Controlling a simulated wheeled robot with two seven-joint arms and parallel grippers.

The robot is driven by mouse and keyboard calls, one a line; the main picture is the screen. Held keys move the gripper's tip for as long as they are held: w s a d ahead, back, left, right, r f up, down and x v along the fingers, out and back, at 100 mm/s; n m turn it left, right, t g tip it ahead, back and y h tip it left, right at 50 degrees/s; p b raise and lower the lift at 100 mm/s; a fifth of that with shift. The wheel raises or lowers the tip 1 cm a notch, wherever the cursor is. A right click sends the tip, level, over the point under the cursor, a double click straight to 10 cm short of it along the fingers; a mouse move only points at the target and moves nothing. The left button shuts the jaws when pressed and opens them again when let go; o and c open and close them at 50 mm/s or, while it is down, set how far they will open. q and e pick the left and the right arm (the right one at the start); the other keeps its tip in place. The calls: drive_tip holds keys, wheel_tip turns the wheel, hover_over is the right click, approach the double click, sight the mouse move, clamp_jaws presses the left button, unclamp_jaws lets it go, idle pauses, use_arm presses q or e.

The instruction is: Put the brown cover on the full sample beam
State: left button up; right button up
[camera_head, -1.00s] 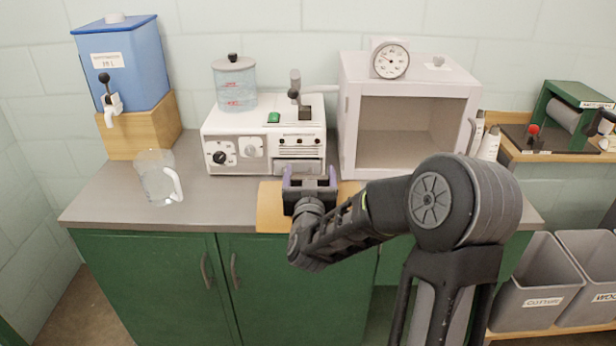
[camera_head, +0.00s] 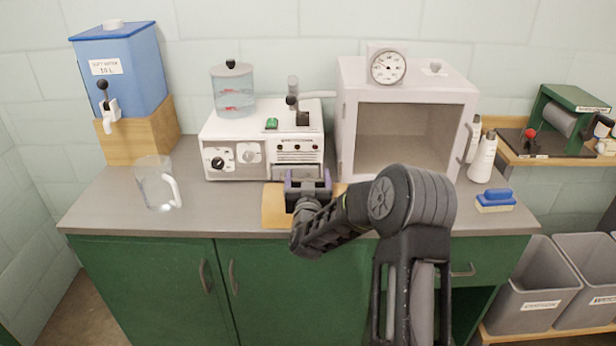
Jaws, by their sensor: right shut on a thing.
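My right gripper (camera_head: 307,184), with purple-edged fingers, is low in front of the white machine, above the wooden board (camera_head: 274,208) on the counter. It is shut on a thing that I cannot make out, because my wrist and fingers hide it. I cannot pick out a brown cover. A grey roll (camera_head: 558,118) sits in a green device (camera_head: 562,92) on the shelf at the right; I cannot tell whether it is the sample beam. My left gripper is not in view.
The white machine (camera_head: 230,130) stands behind my gripper. A glass jug (camera_head: 153,185) and blue dispenser (camera_head: 120,75) are at the left. Counter between jug and board is clear.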

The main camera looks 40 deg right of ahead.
drive_tip(key=shift+w+d+f, duration=0.1)
drive_tip(key=shift+w, duration=0.05)
drive_tip(key=shift+f, duration=0.15)
drive_tip(key=o, duration=1.6)
drive_tip(key=shift+r, duration=0.2)
drive_tip(key=b+v, duration=0.1)
drive_tip(key=v, duration=1.1)
drive_tip(key=shift+b, duration=0.4)
